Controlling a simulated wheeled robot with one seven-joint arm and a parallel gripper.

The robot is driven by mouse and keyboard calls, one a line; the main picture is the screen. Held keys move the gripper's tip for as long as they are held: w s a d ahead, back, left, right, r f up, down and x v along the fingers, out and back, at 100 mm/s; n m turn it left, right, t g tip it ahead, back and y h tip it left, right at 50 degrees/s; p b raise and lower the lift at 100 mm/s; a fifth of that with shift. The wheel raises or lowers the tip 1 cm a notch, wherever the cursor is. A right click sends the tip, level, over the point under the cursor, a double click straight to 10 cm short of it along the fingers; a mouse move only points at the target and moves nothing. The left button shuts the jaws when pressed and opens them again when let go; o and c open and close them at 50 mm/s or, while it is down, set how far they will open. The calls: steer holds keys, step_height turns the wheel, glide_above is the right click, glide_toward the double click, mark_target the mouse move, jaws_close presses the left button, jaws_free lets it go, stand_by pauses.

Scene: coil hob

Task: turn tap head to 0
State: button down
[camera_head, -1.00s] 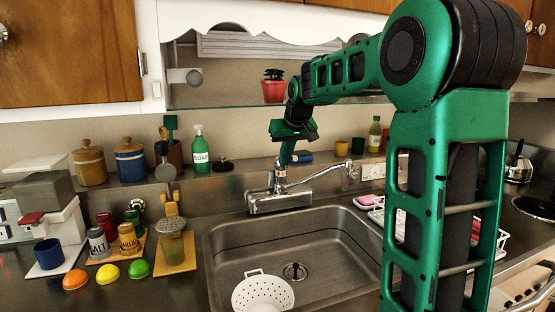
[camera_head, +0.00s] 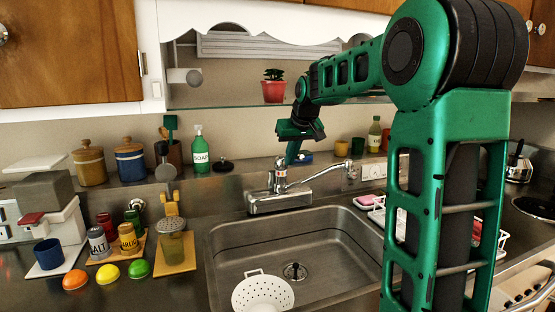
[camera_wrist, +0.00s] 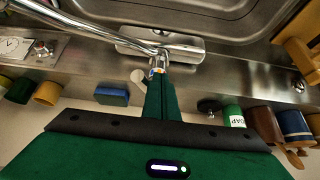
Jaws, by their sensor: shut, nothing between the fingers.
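The chrome tap (camera_head: 279,203) stands on its flat base at the back rim of the sink, with its long spout (camera_head: 325,172) reaching to the right. The tap head (camera_head: 281,164) is the small upright part on top of the tap body. My gripper (camera_head: 289,161) points down just behind and right of the tap head, its green fingers together and empty. In the wrist view the fingertips (camera_wrist: 160,76) end right at the tap head (camera_wrist: 158,64) and partly cover it. I cannot tell whether they touch it.
The sink basin (camera_head: 225,235) lies in front and holds a white colander (camera_head: 263,294). A blue sponge (camera_wrist: 111,96) lies on the ledge beside the fingers. A soap bottle (camera_head: 200,152) stands left on the ledge. A glass shelf (camera_head: 235,105) with a red plant pot (camera_head: 273,91) is above.

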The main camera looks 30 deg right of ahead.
steer(key=shift+s+d, duration=0.1)
steer(key=shift+d, duration=1.25)
stand_by(0.3)
steer(key=shift+d, duration=0.4)
steer(key=shift+s+a, duration=0.3)
steer(key=shift+a, duration=0.2)
steer(key=shift+r, duration=4)
